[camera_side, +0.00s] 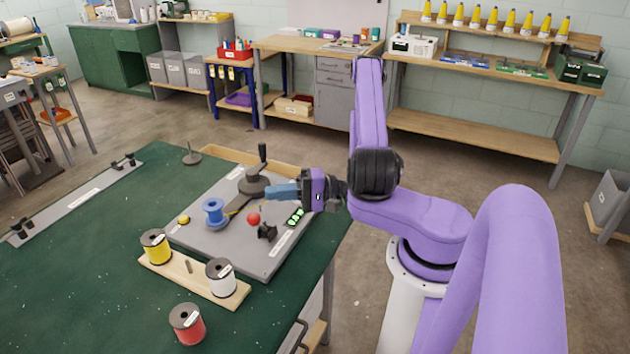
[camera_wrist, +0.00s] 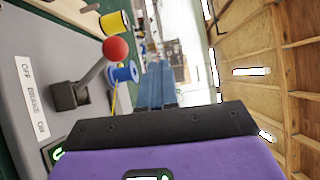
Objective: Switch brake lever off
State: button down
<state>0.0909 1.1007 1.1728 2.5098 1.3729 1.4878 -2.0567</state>
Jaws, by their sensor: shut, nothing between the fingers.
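The brake lever has a red ball knob (camera_side: 254,219) on a short arm and a dark base (camera_side: 267,232) on the grey panel. In the side view the knob leans to the left of the base. In the wrist view the red knob (camera_wrist: 116,49) leans up and right from the base (camera_wrist: 68,96). A white label (camera_wrist: 32,98) beside it reads OFF, BRAKE, ON. My gripper (camera_side: 270,192) is shut and empty, with blue fingers above the panel behind the knob, apart from it. The fingers (camera_wrist: 160,68) are right of the knob in the wrist view.
Yellow (camera_side: 155,246), white (camera_side: 220,277) and red (camera_side: 187,324) spools stand in front.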

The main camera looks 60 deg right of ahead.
jog(key=s+d+r, duration=0.3)
jog(key=s+d, duration=0.1)
jog(key=s, duration=0.4)
jog(key=shift+s+d+r, duration=0.15)
jog(key=shift+r, duration=0.25)
